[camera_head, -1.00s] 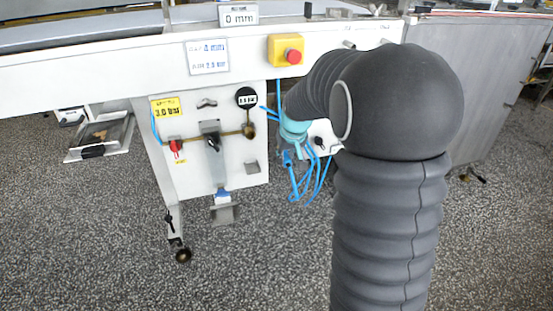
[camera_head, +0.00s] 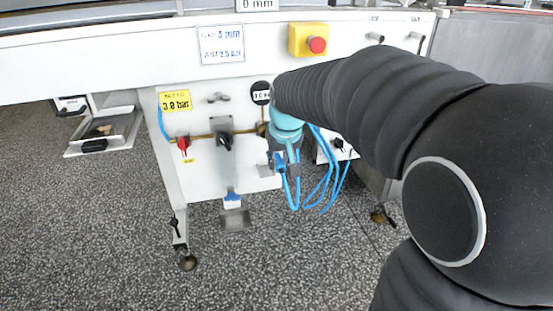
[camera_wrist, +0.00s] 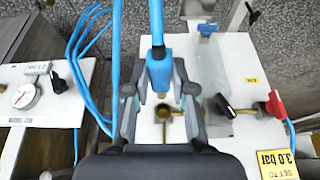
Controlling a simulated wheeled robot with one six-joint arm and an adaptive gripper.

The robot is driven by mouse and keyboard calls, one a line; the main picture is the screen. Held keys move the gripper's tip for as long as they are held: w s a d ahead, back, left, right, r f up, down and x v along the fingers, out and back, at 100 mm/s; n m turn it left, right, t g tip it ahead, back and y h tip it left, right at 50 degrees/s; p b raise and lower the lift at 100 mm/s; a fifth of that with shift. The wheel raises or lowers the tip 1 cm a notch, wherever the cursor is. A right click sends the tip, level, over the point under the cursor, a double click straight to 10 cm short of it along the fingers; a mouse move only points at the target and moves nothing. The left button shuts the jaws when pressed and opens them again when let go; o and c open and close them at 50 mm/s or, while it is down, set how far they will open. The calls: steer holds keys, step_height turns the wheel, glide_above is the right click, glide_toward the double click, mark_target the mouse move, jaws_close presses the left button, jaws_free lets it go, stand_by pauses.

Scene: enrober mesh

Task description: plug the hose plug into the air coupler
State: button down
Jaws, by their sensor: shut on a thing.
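The hose plug (camera_wrist: 159,74) is blue, with a blue hose running off it. It also shows in the head view (camera_head: 280,163). My gripper (camera_wrist: 160,88) is shut on it, one grey finger at each side; in the head view my gripper (camera_head: 284,167) hangs in front of the white panel's right part. A round, open brass fitting (camera_wrist: 163,112), apparently the air coupler, sits on the panel between and beyond my fingers in the wrist view. The plug appears apart from it; the depth gap cannot be told. My arm mostly hides the fitting in the head view.
The white panel (camera_head: 205,180) carries a red valve handle (camera_head: 183,144), a black valve handle (camera_head: 225,141) and a yellow sign (camera_head: 175,101). Blue hose loops (camera_head: 322,185) hang to the right. A yellow box with a red button (camera_head: 308,41) is above.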

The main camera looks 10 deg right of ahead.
steer(key=shift+w, duration=0.15)
steer(key=shift+w+p, duration=0.95)
steer(key=shift+w, duration=1.8)
steer(key=shift+w+p, duration=1)
steer(key=shift+w, duration=1.25)
steer(key=shift+s, duration=0.15)
steer(key=shift+s+b, duration=0.7)
steer(key=shift+s, duration=1.05)
steer(key=shift+w, duration=0.1)
stand_by(0.8)
